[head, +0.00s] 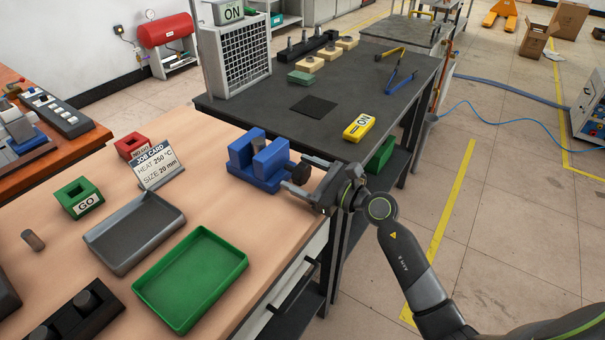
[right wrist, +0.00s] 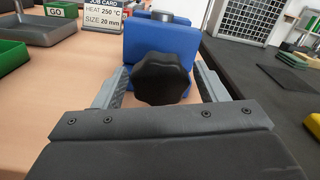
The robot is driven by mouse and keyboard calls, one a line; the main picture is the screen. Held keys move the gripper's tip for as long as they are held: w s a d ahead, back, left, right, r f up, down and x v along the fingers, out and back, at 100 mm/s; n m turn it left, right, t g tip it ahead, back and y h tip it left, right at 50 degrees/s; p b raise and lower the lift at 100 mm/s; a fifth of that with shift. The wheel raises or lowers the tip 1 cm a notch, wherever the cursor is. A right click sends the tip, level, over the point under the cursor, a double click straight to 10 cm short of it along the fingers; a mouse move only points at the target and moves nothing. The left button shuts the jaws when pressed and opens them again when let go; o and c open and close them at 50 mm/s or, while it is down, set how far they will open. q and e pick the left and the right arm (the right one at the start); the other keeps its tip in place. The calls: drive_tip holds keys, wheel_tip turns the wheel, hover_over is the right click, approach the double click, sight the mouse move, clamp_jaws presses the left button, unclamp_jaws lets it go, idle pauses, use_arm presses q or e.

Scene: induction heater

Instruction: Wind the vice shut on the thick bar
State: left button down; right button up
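The blue vice (head: 270,160) stands at the right edge of the wooden bench, with two upright blue jaws. A grey round-topped piece (right wrist: 160,17) shows at the vice's top in the right wrist view; I cannot tell surely whether it is the thick bar. The vice's black lobed knob (right wrist: 161,78) faces my right gripper. My right gripper (head: 297,181) is at the knob; in the right wrist view its two fingers (right wrist: 160,86) stand on either side of it, open, with gaps visible. My left gripper is not in view.
A job card (head: 158,167) reads 250 °C and 20 mm. A green GO block (head: 79,197), red block (head: 131,146), grey tray (head: 122,255), green tray (head: 192,312) and brown cylinder (head: 33,240) are on the bench. A dark table (head: 355,85) adjoins behind.

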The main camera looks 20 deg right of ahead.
drive_tip(key=c, duration=0.9)
drive_tip(key=shift+o, duration=0.2)
drive_tip(key=shift+r+m+p, duration=0.2)
drive_tip(key=shift+m+p, duration=0.8)
drive_tip(key=shift+p, duration=0.1)
drive_tip(key=shift+m+p, duration=1.1)
drive_tip(key=shift+m, duration=0.1)
drive_tip(key=shift+f+m+p, duration=0.1)
drive_tip(key=shift+m+p, duration=1.55)
drive_tip(key=shift+m, duration=0.35)
drive_tip(key=o, duration=1)
